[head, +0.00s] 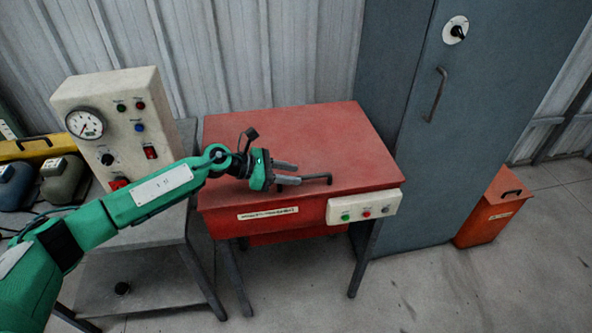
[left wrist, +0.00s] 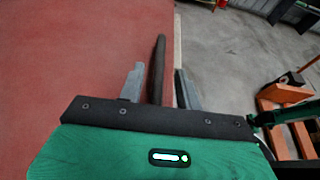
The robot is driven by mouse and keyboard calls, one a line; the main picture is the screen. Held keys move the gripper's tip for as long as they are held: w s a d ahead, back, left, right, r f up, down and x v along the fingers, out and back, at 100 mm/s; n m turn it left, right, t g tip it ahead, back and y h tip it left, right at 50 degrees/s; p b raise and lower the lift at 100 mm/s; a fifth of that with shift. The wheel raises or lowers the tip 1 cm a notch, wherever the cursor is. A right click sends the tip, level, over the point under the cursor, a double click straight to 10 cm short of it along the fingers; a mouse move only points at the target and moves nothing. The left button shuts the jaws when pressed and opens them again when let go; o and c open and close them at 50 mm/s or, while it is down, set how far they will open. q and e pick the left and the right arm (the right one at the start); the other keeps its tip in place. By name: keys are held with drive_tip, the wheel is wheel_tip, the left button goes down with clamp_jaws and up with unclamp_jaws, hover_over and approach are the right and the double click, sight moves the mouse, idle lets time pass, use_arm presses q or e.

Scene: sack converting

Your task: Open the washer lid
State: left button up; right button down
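The washer is a red box on dark legs with a flat red lid (head: 300,130) on top, and the lid lies shut. A dark bar handle (head: 318,178) sits near the lid's front edge; in the left wrist view the handle (left wrist: 157,68) runs upward from between my fingers. My left gripper (head: 288,173) is at the handle, above the front part of the lid. Its two grey fingers (left wrist: 158,90) are apart, one on each side of the handle, with a gap showing on the left finger's side. Contact with the right finger cannot be told. My right gripper is not in view.
A control panel (head: 362,207) with buttons is on the washer's front right. A pale gauge box (head: 115,115) stands on a bench at left. A tall grey cabinet (head: 440,130) stands close on the right, with an orange bin (head: 490,208) beside it. Floor in front is clear.

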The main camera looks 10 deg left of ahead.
use_arm(q)
drive_tip(key=shift+x, duration=1.05)
clamp_jaws()
drive_tip(key=shift+w+r+p, duration=0.1)
drive_tip(key=shift+r+p, duration=0.25)
drive_tip(key=shift+r, duration=0.15)
drive_tip(key=w+a+r+n+g, duration=0.1)
drive_tip(key=w+r, duration=0.2)
drive_tip(key=r, duration=0.4)
drive_tip(key=w+a+r+n+g+h+p, duration=0.1)
drive_tip(key=w+r, duration=0.3)
drive_tip(key=r, duration=0.4)
drive_tip(key=w+a+r+n+g, duration=0.1)
drive_tip(key=w+r+n, duration=0.1)
drive_tip(key=r, duration=0.5)
drive_tip(key=shift+w+a+r+n+h, duration=0.15)
drive_tip(key=shift+w+a+n+h, duration=0.2)
drive_tip(key=shift+w, duration=0.4)
drive_tip(key=shift+d, duration=0.1)
